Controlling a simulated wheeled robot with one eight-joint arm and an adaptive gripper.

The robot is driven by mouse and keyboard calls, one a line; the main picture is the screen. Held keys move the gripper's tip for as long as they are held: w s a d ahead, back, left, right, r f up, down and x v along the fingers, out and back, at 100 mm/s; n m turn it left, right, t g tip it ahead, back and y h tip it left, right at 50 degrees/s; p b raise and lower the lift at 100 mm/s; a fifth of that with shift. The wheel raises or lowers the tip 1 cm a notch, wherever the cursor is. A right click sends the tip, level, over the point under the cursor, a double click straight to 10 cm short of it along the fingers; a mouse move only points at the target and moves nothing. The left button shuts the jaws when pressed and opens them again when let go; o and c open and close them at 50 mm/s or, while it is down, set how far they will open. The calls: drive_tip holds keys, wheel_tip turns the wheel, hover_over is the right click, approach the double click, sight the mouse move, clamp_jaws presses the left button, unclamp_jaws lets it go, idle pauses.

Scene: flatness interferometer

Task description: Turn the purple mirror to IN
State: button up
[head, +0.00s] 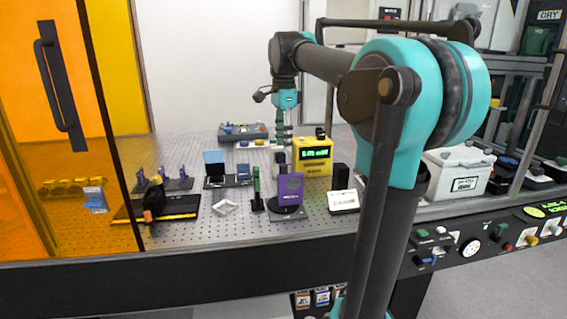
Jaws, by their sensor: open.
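The purple mirror (290,188) is an upright purple plate on a dark round base, near the front middle of the perforated optical table (240,232). My gripper (284,143) points down, above and behind the mirror in the picture. It is small here and its fingertips are partly lost against the items behind the mirror. It is open, and I see nothing held in it. I cannot tell how far it stands from the mirror, or read any IN mark by the mirror.
A yellow meter (313,156) with a green display stands just right of the mirror. An orange panel (40,130) covers the left side.

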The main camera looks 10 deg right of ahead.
sight(283, 165)
wheel_tip(283, 165, down, 7)
drive_tip(key=shift+f, duration=0.1)
idle(0.4)
clamp_jaws()
drive_tip(key=shift+n, duration=0.4)
drive_tip(key=n, duration=0.3)
drive_tip(key=shift+n, duration=2.5)
